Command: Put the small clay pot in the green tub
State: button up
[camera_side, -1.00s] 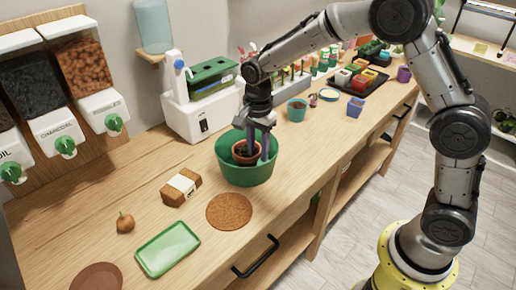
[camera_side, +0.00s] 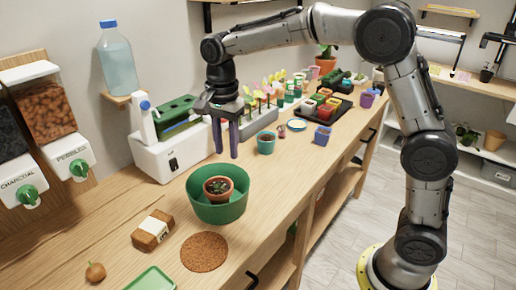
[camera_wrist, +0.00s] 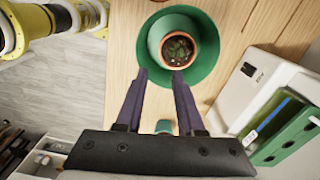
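The small clay pot (camera_side: 217,188) with a little plant stands inside the green tub (camera_side: 218,213) on the wooden bench. In the wrist view the clay pot (camera_wrist: 178,50) is within the round green tub (camera_wrist: 204,88), off its centre. My gripper (camera_side: 227,140) is above and behind the tub in the side view, clear of the pot. In the wrist view my gripper (camera_wrist: 161,80) has its two purple fingers apart with nothing between them.
A brown cork mat (camera_side: 204,252) and a brown block with a white band (camera_side: 152,231) lie in front of the tub. A white machine (camera_side: 172,155) stands behind it. A teal pot (camera_side: 265,143) and a blue pot (camera_side: 322,136) stand to the right.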

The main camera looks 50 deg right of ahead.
jog(key=s+d+r+n+t, duration=0.2)
jog(key=s+r+n, duration=0.2)
jog(key=s, duration=0.3)
jog(key=s+d+f+n+t, duration=0.1)
jog(key=s+d+n, duration=0.1)
jog(key=s+n, duration=0.4)
jog(key=s+d+f+n+t, duration=0.1)
jog(key=s+n, duration=0.5)
jog(key=s, duration=0.7)
jog(key=shift+s+d+f+t, duration=0.15)
jog(key=shift+s+d+t, duration=0.3)
jog(key=shift+t, duration=0.35)
